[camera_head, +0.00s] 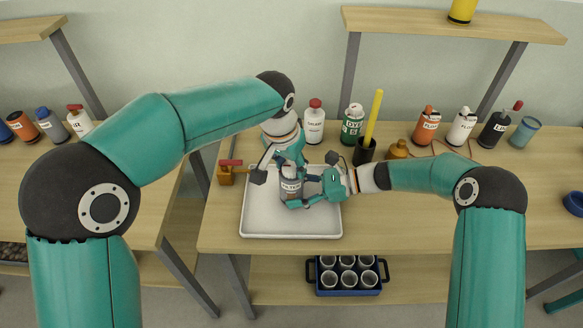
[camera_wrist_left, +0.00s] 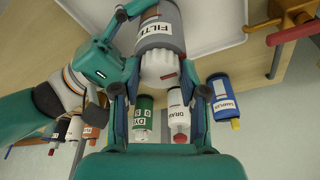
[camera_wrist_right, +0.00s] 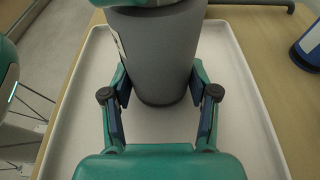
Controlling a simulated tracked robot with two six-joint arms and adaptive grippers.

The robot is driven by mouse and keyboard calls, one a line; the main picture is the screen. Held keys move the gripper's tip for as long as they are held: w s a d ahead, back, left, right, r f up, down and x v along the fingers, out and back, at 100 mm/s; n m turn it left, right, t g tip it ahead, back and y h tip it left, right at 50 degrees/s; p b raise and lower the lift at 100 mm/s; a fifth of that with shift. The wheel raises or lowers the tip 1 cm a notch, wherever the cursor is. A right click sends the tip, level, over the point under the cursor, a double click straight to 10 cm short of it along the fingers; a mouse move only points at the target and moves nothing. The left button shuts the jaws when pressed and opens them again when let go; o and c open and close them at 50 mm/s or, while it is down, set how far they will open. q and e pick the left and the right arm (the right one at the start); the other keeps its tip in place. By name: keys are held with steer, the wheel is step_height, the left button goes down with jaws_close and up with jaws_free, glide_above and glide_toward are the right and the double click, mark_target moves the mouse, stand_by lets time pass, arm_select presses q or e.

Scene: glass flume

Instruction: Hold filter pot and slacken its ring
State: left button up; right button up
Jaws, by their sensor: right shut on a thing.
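The filter pot (camera_head: 291,187) is a grey cylinder with a white label, standing upright in the white tray (camera_head: 262,226). My right gripper (camera_head: 305,190) is shut around its body from the right; the right wrist view shows the grey pot (camera_wrist_right: 160,60) between the fingers. The pot's ring (camera_wrist_left: 159,68) is white and ribbed, at the pot's top end in the left wrist view. My left gripper (camera_wrist_left: 160,78) is open, its fingers on either side of the ring, with a small gap visible at the right. In the head view my left gripper (camera_head: 287,160) hides the pot's top.
Behind the tray stand several labelled bottles, including a white one (camera_head: 314,122) and a green one (camera_head: 352,124). A black cup with a yellow stick (camera_head: 373,120) is near my right wrist. A brass valve with a red handle (camera_head: 226,174) is left of the tray. The tray's front is clear.

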arm_select(q)
steer(key=n+y, duration=0.1)
steer(key=n, duration=0.4)
steer(key=shift+d+n, duration=0.15)
steer(key=shift+n, duration=0.15)
steer(key=n+y, duration=0.1)
steer(key=n, duration=0.3)
steer(key=o, duration=0.7)
steer(key=m+h, duration=0.1)
steer(key=m, duration=0.4)
steer(key=m+h, duration=0.1)
steer(key=m, duration=0.3)
steer(key=shift+m, duration=0.3)
